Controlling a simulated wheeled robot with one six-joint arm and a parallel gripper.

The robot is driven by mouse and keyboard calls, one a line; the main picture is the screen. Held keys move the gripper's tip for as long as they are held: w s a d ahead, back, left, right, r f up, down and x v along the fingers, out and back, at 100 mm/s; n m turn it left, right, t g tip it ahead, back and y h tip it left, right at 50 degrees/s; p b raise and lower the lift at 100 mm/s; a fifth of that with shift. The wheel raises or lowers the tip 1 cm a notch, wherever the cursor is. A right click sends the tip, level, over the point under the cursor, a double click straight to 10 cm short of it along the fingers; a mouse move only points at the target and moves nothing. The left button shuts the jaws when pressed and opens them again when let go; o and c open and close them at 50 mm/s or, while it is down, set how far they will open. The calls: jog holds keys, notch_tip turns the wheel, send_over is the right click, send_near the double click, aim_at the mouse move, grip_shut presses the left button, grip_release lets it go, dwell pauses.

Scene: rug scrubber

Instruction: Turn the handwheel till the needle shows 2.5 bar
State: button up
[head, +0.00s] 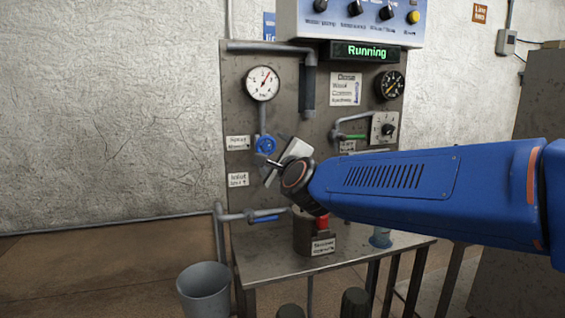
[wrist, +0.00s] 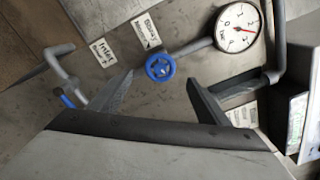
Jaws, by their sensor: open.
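The blue handwheel (head: 265,145) sits on the pipe below the white gauge (head: 262,83) on the metal panel. In the wrist view the handwheel (wrist: 160,68) lies ahead of and between my spread fingers, apart from both. The gauge (wrist: 238,27) also shows there, with a red needle; its exact reading is too small to tell. In the head view the needle points up and slightly right. My gripper (head: 276,163) is open and empty, just right of and below the handwheel. Its fingers (wrist: 148,95) show in the wrist view.
A lower pipe with a blue lever (head: 264,219) runs left of a container with a red part (head: 321,221) on the metal table (head: 270,262). A black gauge (head: 390,85) and a dial knob are at right. A display (head: 365,51) reads "Running". A grey bucket (head: 204,290) stands front left.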

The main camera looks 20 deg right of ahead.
jog(key=s, duration=0.8)
jog(key=shift+f, duration=0.1)
jog(key=s+a+f+n+g+y, duration=0.1)
jog(key=s+f+n+g+y, duration=0.2)
jog(key=f+n, duration=0.4)
jog(key=s+a+f+n+g+y, duration=0.1)
jog(key=s+f+n+g, duration=0.2)
jog(key=s+f+n, duration=0.4)
jog(key=s+d+f+n+g+h, duration=0.2)
jog(key=s+d+f+n+g, duration=0.1)
jog(key=s+d+f+n, duration=0.2)
jog(key=s+d+f+n+g+h, duration=0.2)
jog(key=s+d+f+n+g, duration=0.2)
jog(key=s+f, duration=0.5)
jog(key=shift+s+d+f+n, duration=0.4)
jog(key=shift+s+d+n, duration=0.35)
jog(key=shift+n, duration=0.15)
dwell(0.4)
